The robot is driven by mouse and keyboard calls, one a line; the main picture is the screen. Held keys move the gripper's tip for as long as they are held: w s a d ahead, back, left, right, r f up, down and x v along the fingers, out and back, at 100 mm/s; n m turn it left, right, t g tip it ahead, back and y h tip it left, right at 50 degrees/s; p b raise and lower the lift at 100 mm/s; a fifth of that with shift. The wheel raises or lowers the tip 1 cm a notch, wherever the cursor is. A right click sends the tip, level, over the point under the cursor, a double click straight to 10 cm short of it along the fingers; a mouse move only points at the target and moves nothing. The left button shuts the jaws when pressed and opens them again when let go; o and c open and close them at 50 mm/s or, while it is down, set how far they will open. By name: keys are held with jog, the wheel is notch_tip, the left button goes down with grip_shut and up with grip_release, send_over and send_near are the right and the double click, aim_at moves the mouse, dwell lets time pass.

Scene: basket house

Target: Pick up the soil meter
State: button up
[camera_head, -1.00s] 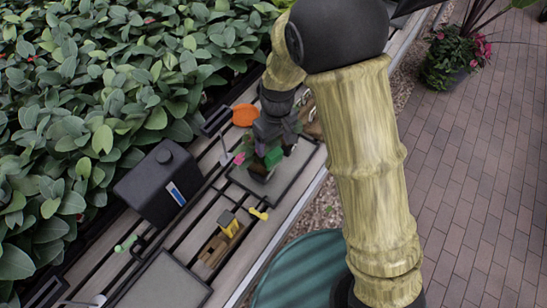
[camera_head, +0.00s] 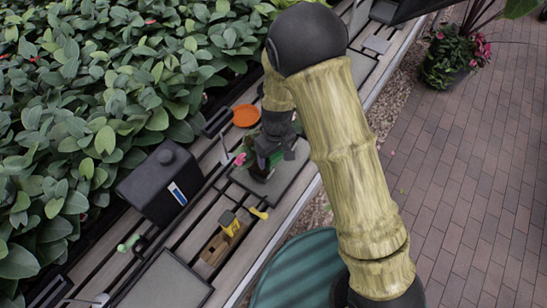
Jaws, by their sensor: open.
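My gripper (camera_head: 274,155) is open, pointing down over the grey tray (camera_head: 291,176) on the slatted bench. A small green object (camera_head: 262,166) with a pink flower (camera_head: 240,159) beside it stands at the tray, just under and between the dark fingers. The fingers partly hide it, and I cannot tell whether they touch it. No soil meter can be named with certainty. A small yellow-and-black item (camera_head: 229,222) sits on a wooden block (camera_head: 216,247), left of and nearer than the gripper. A yellow-tipped piece (camera_head: 259,213) lies next to it.
A black canister (camera_head: 159,185) with a blue-white label stands on the bench at left. An orange dish (camera_head: 246,115) lies behind the gripper. A green-handled tool (camera_head: 128,243) lies at front left. Dense leafy bushes (camera_head: 90,100) border the bench. Brick paving (camera_head: 460,190) is open at right.

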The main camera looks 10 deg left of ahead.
jog(key=shift+f, duration=0.2)
dwell(0.4)
jog(key=c, duration=1.2)
jog(key=shift+o, duration=0.2)
jog(key=shift+r, duration=0.15)
